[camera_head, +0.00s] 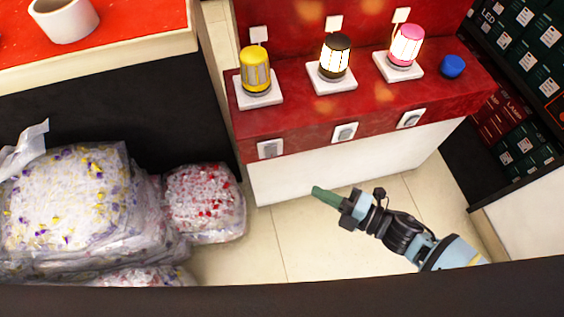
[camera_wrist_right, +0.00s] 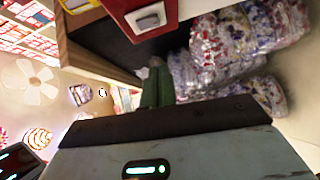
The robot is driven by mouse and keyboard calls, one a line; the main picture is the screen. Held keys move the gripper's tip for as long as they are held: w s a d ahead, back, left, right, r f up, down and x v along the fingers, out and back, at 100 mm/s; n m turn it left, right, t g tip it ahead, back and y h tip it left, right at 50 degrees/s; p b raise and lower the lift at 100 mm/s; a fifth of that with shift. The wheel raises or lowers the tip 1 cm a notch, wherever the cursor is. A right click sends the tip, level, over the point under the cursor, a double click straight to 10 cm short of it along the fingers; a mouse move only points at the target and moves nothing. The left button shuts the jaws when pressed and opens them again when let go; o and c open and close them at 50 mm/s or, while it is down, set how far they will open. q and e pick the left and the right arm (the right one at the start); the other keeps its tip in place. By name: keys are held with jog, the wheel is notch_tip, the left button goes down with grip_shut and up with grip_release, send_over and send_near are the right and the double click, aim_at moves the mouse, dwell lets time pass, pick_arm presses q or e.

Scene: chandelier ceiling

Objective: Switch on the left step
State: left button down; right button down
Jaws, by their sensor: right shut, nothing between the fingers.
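A red counter (camera_head: 350,115) has three switches on its front edge: the left switch (camera_head: 270,149), the middle switch (camera_head: 345,132) and the right switch (camera_head: 411,118). Above the left switch stands a yellow lamp (camera_head: 255,70), which looks unlit. The black lamp (camera_head: 335,58) and the pink lamp (camera_head: 406,46) glow. My right gripper (camera_head: 316,190) is shut and empty, its green fingers pointing left, below and apart from the switches. In the wrist view its fingers (camera_wrist_right: 157,72) are together, with one switch (camera_wrist_right: 147,17) on the red panel beyond them. My left gripper is out of view.
Plastic-wrapped bags of petals (camera_head: 75,205) lie on the left, with a smaller bag (camera_head: 203,200) by the counter's left end. A blue round object (camera_head: 453,66) sits at the counter's right. Shelves of dark boxes (camera_head: 525,60) stand at right. Tiled floor (camera_head: 300,245) before the counter is clear.

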aim_at(269, 157)
jog(key=shift+a, duration=0.1)
